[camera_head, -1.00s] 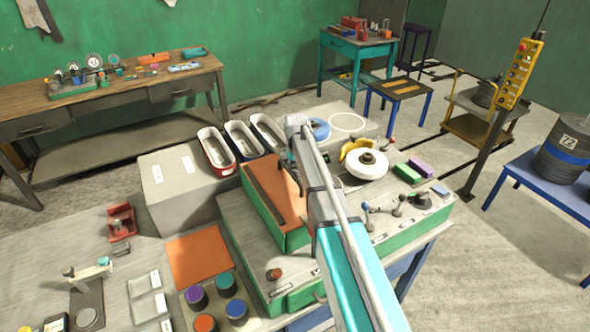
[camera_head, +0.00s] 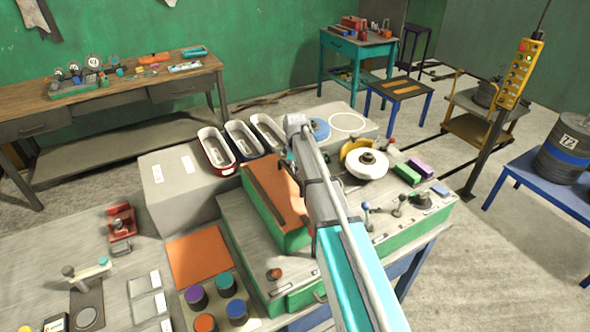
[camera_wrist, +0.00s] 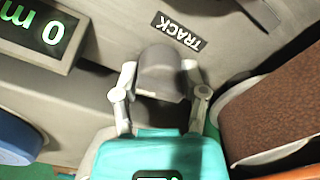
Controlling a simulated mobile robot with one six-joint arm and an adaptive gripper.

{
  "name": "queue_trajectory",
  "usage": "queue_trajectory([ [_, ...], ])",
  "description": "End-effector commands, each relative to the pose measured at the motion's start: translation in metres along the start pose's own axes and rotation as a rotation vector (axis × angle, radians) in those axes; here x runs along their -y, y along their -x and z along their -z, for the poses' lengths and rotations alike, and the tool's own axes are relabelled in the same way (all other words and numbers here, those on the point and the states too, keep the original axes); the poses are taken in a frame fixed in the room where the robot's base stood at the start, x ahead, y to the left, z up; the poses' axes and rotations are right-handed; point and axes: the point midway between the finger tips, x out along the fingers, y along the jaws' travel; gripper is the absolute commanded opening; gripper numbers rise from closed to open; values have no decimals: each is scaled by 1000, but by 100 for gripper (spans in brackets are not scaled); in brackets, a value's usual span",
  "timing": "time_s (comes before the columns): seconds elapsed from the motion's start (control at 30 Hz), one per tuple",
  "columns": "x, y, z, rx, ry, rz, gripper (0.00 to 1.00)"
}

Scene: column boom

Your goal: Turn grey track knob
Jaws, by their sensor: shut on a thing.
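The grey track knob (camera_wrist: 160,70) is in the upper middle of the wrist view, below a black label reading TRACK (camera_wrist: 179,31) on a grey panel. My gripper (camera_wrist: 160,84) has one finger on each side of the knob and is shut on it. In the head view my arm reaches over the green-sided machine (camera_head: 280,303) and hides the knob and the fingertips.
A display with green characters (camera_wrist: 38,32) is at the wrist view's upper left, a brown roll (camera_wrist: 275,105) at its right. In the head view, a white disc (camera_head: 366,164) and small levers (camera_head: 399,206) stand right of my arm. Three trays (camera_head: 242,140) are behind.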

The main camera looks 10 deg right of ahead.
Motion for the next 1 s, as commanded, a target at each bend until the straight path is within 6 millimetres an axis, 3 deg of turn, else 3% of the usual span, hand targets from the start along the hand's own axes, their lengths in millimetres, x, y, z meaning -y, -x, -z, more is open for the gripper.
queue_trajectory([
  [0.6,1,0,-1,1,64,2,8],
  [0.63,1,0,-1,1,64,2,61],
  [0.8,1,0,0,1,64,2,91],
  [1.0,1,0,0,1,64,1,91],
])
